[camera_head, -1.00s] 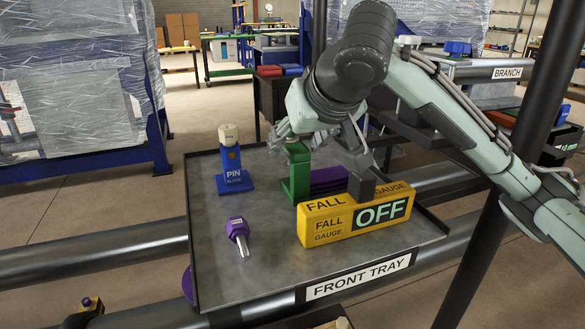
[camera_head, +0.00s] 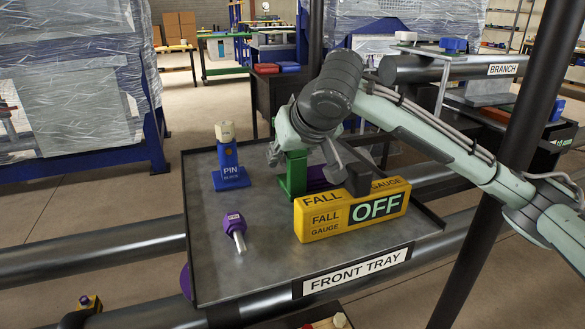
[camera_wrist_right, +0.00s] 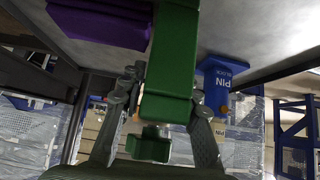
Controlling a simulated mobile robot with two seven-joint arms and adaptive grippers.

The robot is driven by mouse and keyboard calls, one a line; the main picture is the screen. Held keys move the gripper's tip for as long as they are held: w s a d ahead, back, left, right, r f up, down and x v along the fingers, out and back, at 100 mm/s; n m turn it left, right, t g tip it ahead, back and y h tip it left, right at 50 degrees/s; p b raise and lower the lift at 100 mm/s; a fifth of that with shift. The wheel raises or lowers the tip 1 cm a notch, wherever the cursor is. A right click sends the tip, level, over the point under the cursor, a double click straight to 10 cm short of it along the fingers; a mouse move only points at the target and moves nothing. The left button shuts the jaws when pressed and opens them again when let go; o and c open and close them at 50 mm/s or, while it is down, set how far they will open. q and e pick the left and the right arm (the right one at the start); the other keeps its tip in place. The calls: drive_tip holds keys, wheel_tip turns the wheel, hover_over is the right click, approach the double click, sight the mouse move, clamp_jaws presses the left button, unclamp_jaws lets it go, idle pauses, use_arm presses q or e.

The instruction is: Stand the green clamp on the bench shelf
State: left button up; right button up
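The green clamp (camera_head: 294,176) stands upright on the front tray (camera_head: 215,262), behind the yellow fall gauge. My right gripper (camera_head: 284,150) is low over the clamp's top in the head view, and its wrist hides that part. In the right wrist view the clamp (camera_wrist_right: 172,60) lies between the two fingers of my right gripper (camera_wrist_right: 163,84). The fingers look apart, with a small gap on the left side; contact is hard to judge. My left gripper is out of view. No shelf labelled bench can be made out.
The yellow fall gauge (camera_head: 328,218) stands close in front of the clamp. The blue pin block (camera_head: 229,165) and a purple-headed tool (camera_head: 236,229) are to the left. A purple item (camera_head: 318,178) lies behind the gauge. A dark post (camera_head: 500,180) and a branch pipe (camera_head: 455,70) are at right.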

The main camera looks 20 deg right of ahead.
clamp_jaws()
drive_tip(key=shift+r, duration=0.15)
